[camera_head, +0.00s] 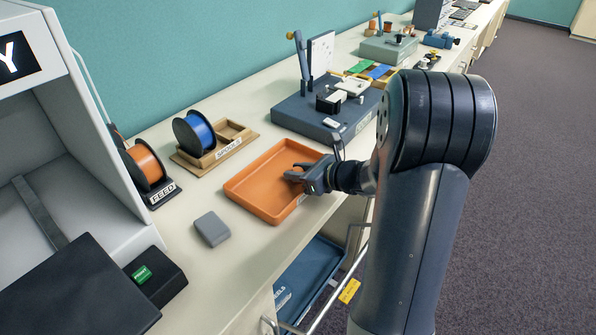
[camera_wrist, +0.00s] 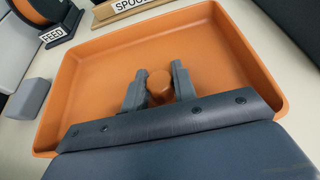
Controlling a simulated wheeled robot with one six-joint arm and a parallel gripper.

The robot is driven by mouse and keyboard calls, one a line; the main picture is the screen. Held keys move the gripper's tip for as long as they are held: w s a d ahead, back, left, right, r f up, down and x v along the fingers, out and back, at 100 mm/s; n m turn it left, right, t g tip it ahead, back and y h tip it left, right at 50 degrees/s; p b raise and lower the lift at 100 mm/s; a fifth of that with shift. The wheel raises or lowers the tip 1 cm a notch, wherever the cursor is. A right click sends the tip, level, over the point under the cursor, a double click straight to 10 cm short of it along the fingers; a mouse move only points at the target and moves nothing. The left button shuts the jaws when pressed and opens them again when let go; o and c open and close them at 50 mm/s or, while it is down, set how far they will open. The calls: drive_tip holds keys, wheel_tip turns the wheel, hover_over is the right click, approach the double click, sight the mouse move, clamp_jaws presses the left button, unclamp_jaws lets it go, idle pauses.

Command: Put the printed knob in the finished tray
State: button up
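The printed knob is a small orange, round-topped piece (camera_wrist: 160,83) between my gripper's two grey fingers, touching both in the wrist view. The fingers look closed on its sides. The finished tray is a shallow orange tray with a raised rim (camera_head: 252,205); in the wrist view its floor (camera_wrist: 110,75) spreads around the fingers. My gripper (camera_head: 292,178) is over the right part of the tray in the head view, low inside its outline. Whether the knob touches the tray floor is hard to tell. In the head view the fingers mostly hide the knob.
A grey block (camera_head: 212,229) lies in front of the tray. The spool holder (camera_head: 215,150) with a blue spool and the orange feed spool (camera_head: 146,166) stand behind. A dark fixture base (camera_head: 315,118) is at the right. A blue bin (camera_head: 312,275) sits below the bench edge.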

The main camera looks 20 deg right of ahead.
drive_tip(key=o, duration=0.4)
drive_tip(key=shift+r, duration=0.1)
drive_tip(key=shift+r+p, duration=0.2)
drive_tip(key=shift+p, duration=0.1)
drive_tip(key=v, duration=1.2)
